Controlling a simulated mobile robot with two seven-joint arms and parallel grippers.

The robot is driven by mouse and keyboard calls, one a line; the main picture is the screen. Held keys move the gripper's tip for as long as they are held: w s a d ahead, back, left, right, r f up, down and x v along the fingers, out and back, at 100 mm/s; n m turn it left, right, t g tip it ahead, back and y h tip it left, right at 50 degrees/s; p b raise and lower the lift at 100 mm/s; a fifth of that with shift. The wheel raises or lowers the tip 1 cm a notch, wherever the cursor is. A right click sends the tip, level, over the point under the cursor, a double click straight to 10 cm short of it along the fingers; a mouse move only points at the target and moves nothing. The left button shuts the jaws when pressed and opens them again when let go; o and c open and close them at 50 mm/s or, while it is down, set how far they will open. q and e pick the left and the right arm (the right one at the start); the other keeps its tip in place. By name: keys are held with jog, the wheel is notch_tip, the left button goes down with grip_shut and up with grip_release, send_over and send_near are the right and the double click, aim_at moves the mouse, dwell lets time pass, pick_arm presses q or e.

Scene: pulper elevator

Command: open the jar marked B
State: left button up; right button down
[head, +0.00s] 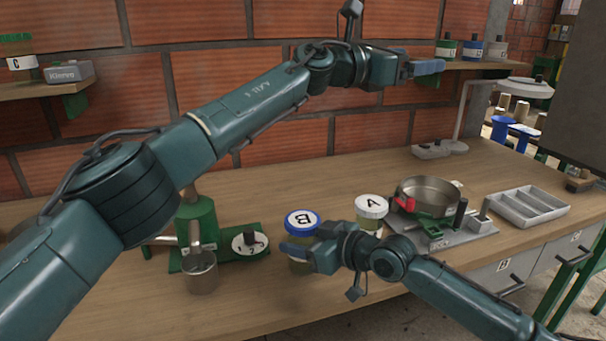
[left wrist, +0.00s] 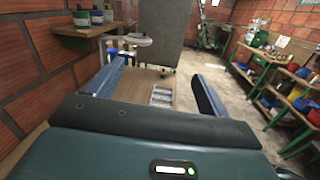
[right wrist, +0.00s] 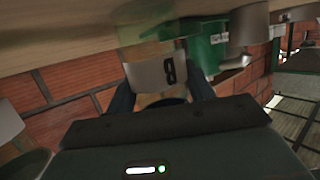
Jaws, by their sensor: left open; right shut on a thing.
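The jar marked B (head: 300,224) stands on the wooden bench, with its blue lid on top and a white B label. My right gripper (head: 298,254) is shut on its body below the lid. In the right wrist view the label of jar B (right wrist: 158,73) shows between the fingers (right wrist: 160,95). My left gripper (head: 427,68) is open and empty, raised high at the right by the wall shelf, well away from the jar. The left wrist view also shows the open fingers of this left gripper (left wrist: 160,78) with nothing between them.
Jar A (head: 371,208) stands just right of jar B. Further right are a metal pan (head: 427,193) on a grey base and a grey divided tray (head: 527,206). A green device (head: 197,220) and a metal cup (head: 201,272) stand to the left. The back middle of the bench is clear.

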pick_arm(q)
jog(key=s+f+m+g+y, duration=0.3)
jog(key=f+m+g, duration=0.1)
jog(key=f+m, duration=0.15)
jog(key=m+g+y, duration=0.4)
jog(key=y, duration=1)
send_over(303, 219)
jog(key=f, duration=1.3)
jog(key=shift+d+f, duration=0.1)
jog(key=shift+d, duration=0.1)
jog(key=shift+a+f, duration=0.15)
jog(key=shift+a, duration=0.1)
notch_tip(303, 219, down, 8)
jog(key=shift+r, duration=0.15)
jog(key=c, duration=1)
jog(key=n, duration=0.7)
